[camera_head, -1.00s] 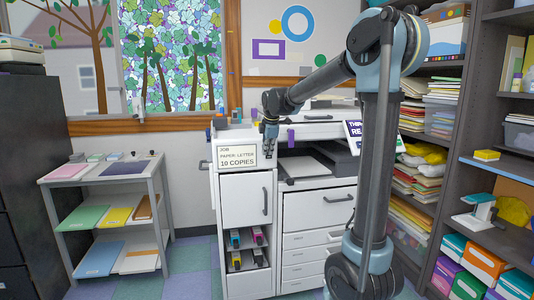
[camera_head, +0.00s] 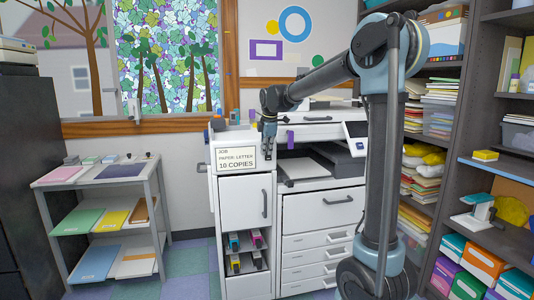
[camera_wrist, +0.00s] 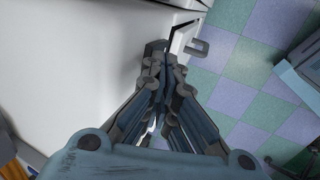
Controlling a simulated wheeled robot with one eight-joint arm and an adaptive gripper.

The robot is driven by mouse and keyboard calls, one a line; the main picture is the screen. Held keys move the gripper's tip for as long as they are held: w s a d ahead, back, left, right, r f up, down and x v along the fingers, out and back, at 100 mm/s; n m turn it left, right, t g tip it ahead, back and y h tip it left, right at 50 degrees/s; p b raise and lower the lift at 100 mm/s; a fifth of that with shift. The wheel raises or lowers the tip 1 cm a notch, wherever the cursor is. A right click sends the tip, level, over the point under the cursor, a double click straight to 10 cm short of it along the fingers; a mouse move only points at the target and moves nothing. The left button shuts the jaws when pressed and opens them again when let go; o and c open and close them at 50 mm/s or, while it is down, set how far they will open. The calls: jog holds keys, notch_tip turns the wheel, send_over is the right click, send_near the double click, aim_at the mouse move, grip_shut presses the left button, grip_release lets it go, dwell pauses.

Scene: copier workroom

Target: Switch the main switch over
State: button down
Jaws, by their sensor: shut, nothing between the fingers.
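The copier (camera_head: 320,205) is a white machine with a paper-drawer stack and a left-hand cabinet. My gripper (camera_head: 268,156) hangs pointing down in front of the copier's upper left part, just right of the card reading "10 COPIES" (camera_head: 236,159). In the wrist view my gripper (camera_wrist: 158,55) has its fingers together, with nothing between them. Their tips are close to a white panel edge with a grey handle (camera_wrist: 198,47); I cannot tell if they touch. I cannot pick out the main switch for certain in either view.
A side table (camera_head: 98,182) with coloured paper stacks stands left. Shelves (camera_head: 490,145) with boxes and paper rise on the right. A small control panel (camera_head: 357,141) sits on the copier beside my arm. Tiled floor (camera_wrist: 240,80) shows free below.

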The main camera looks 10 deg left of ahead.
jog(key=shift+r, duration=0.65)
jog(key=s+v, duration=0.1)
jog(key=v, duration=1)
jog(key=shift+s+d, duration=0.4)
